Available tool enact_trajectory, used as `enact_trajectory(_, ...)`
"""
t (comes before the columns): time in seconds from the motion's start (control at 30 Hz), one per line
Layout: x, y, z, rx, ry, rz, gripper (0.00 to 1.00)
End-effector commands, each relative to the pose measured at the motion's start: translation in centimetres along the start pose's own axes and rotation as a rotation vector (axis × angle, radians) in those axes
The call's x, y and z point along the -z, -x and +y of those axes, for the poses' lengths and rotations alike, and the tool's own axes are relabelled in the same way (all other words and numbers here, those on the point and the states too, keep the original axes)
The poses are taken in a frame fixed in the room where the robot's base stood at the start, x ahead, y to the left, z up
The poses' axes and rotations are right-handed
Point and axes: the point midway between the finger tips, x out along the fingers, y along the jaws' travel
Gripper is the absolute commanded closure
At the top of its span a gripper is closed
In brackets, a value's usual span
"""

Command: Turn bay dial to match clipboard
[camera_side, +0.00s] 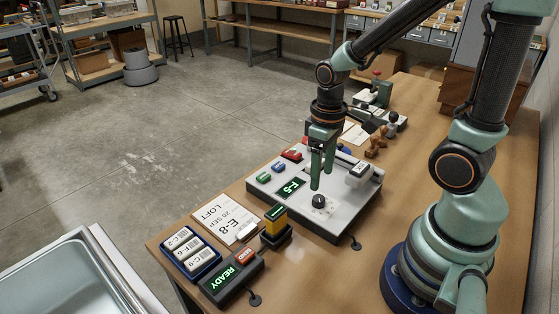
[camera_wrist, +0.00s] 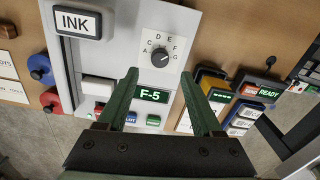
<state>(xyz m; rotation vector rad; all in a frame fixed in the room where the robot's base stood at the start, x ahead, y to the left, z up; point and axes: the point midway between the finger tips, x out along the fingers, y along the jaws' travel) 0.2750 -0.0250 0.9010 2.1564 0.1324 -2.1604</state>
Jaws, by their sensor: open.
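The bay dial (camera_side: 319,201) is a small black knob on the grey console (camera_side: 262,192). In the wrist view the dial (camera_wrist: 160,57) has letters around it, and its white mark seems to point up and right, near F. The green display (camera_wrist: 150,95) reads F-5; it also shows in the side view (camera_side: 290,188). The clipboard sheet (camera_side: 228,218) left of the console reads E-8, LOFT, 20 SEP. My gripper (camera_side: 319,187) points down just above the dial, open and empty. In the wrist view its fingertips (camera_wrist: 160,74) lie either side of the dial's line, apart from it.
An INK block (camera_side: 358,172) stands on the console's right; coloured buttons (camera_side: 278,167) line its far-left side. A yellow-and-black stamp (camera_side: 275,226), a READY box (camera_side: 232,276) and a blue tray of labels (camera_side: 211,268) stand nearby. Brown stamps (camera_side: 376,146) lie behind the console.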

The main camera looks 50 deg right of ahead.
Motion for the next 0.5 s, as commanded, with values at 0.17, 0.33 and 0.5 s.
enact_trajectory(0.17,-0.1,-2.9,0.0,0.001,0.0,-0.006,0.33)
enact_trajectory(0.33,-0.1,-5.0,0.0,0.001,0.0,-0.003,0.33)
enact_trajectory(0.5,0.0,-6.2,0.0,0.0,0.0,-0.001,0.33)
